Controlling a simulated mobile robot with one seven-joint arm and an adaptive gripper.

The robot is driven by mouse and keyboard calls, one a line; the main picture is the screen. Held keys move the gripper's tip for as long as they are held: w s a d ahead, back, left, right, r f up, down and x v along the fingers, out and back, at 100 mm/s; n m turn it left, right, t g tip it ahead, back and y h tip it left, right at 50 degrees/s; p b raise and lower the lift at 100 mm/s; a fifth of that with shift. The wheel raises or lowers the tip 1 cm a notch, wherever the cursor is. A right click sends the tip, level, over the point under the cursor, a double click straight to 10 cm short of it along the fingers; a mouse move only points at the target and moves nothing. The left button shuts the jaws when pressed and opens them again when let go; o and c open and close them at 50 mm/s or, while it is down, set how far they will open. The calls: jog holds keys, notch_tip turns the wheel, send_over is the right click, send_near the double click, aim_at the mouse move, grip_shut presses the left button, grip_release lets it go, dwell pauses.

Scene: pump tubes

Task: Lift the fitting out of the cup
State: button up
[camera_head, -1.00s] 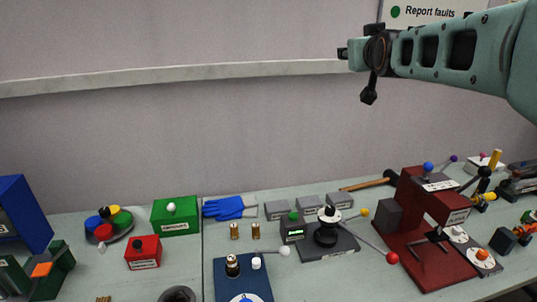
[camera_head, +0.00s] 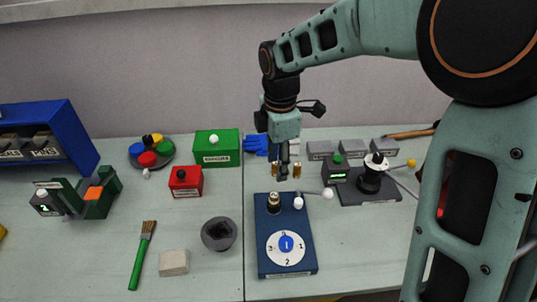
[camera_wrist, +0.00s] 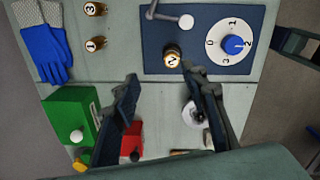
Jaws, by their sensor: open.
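A brass fitting marked 2 (camera_wrist: 172,55) stands upright on the blue board (camera_head: 285,268). In the head view this fitting (camera_head: 273,203) has a dark body around it; I cannot tell whether that is a cup. A dark grey cup (camera_head: 219,233) with a dark hollow stands left of the board; its inside is unclear. My gripper (camera_head: 283,172) points down above the board's back edge. In the wrist view my gripper (camera_wrist: 160,74) is open and empty, its fingertips below fitting 2 in the picture, apart from it.
Two brass fittings, marked 1 (camera_wrist: 95,44) and 3 (camera_wrist: 94,9), stand behind the board. A lever with a white ball (camera_head: 327,194) sticks out to the right. A red box (camera_head: 186,181), green box (camera_head: 217,148) and brush (camera_head: 143,255) are left.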

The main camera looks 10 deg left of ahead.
aim_at(274, 195)
jog(key=shift+s+a+f+n+g, duration=0.15)
jog(key=shift+s+f+n+g, duration=0.15)
jog(key=shift+s+f+n, duration=0.35)
notch_tip(274, 195, down, 10)
jog(key=shift+s, duration=0.15)
grip_shut()
jog(key=c, duration=0.7)
grip_release()
grip_shut()
